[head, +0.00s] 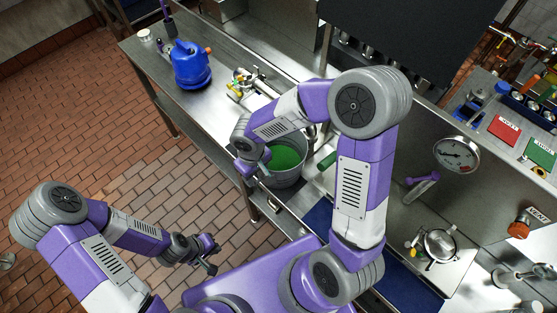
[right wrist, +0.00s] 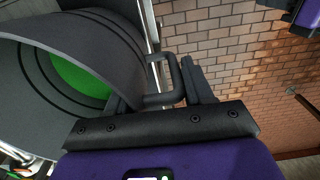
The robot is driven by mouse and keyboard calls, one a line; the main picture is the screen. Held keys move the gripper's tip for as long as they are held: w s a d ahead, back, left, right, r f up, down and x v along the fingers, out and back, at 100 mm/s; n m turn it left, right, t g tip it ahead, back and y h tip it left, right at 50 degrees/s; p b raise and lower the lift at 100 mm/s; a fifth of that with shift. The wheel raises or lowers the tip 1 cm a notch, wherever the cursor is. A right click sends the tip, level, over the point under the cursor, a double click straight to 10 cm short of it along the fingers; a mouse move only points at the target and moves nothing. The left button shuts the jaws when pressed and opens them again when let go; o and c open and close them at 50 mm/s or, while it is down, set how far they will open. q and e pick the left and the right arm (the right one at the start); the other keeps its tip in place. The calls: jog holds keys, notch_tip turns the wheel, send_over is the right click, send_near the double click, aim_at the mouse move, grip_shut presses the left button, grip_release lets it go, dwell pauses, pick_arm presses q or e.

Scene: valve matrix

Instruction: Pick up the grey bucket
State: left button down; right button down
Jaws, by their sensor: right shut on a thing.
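The grey bucket (head: 290,178) stands on the steel counter in the head view, with green inside it. It fills the left of the right wrist view (right wrist: 105,35), where a dark handle (right wrist: 172,72) sticks out from its side. My right gripper (head: 262,166) is at the bucket's near left side. In the right wrist view its fingers (right wrist: 160,95) are on either side of the handle, shut on it. My right arm hides part of the bucket's rim in the head view. My left gripper (head: 213,256) is empty, its fingers apart, over the floor.
The tiled floor (head: 70,110) left of the counter is clear.

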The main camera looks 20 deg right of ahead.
jog(key=shift+a+r, duration=0.1)
jog(key=shift+r, duration=0.05)
notch_tip(320, 180, up, 18)
jog(key=p, duration=0.3)
dwell(0.4)
